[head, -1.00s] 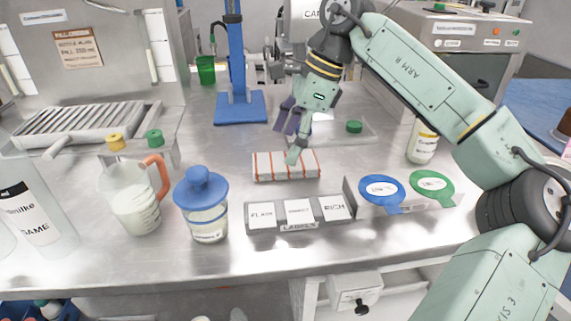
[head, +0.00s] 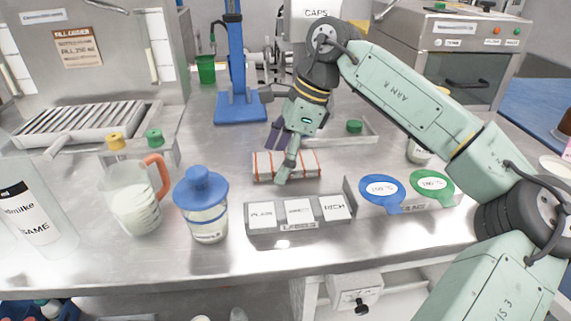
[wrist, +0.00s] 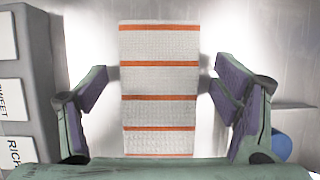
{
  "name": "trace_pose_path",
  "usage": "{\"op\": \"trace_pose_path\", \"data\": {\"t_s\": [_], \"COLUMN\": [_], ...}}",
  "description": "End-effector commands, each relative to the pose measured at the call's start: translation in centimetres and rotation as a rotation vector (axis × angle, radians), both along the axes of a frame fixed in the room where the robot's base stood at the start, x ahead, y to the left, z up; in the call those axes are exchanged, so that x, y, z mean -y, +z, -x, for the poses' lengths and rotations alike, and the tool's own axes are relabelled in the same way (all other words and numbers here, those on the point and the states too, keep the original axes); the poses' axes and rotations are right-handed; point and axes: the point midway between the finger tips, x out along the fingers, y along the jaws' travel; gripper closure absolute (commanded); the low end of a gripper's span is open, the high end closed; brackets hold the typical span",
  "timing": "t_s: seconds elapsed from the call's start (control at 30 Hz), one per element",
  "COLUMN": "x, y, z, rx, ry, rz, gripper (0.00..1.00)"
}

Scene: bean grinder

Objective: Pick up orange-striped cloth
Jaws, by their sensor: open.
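The orange-striped cloth (head: 305,166) is a folded white block with orange stripes, lying flat on the steel counter behind the label holder. My gripper (head: 278,158) is over it, pointing down, and one finger hides part of its front. In the wrist view the cloth (wrist: 160,90) lies between the two spread fingers of my gripper (wrist: 160,92), with a gap on each side. The gripper is open and empty. I cannot tell exactly how far above the counter the fingertips are.
A label holder (head: 296,226) stands just in front of the cloth. A blue-lidded jar (head: 207,222) and a pitcher (head: 130,205) stand to the left. Blue (head: 382,190) and green (head: 432,184) tags are at right. A tray with a green cap (head: 354,126) lies behind.

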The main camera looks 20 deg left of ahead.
Motion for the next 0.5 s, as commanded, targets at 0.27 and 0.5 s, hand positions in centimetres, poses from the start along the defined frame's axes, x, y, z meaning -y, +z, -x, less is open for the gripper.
{"op": "trace_pose_path", "data": {"t_s": [0.27, 0.5], "x": [0.0, 0.0], "y": [-0.12, -0.12], "z": [0.0, 0.0], "rx": [0.0, 0.0], "ry": [0.0, 0.0], "rz": [0.0, 0.0], "gripper": [0.18, 0.3]}}
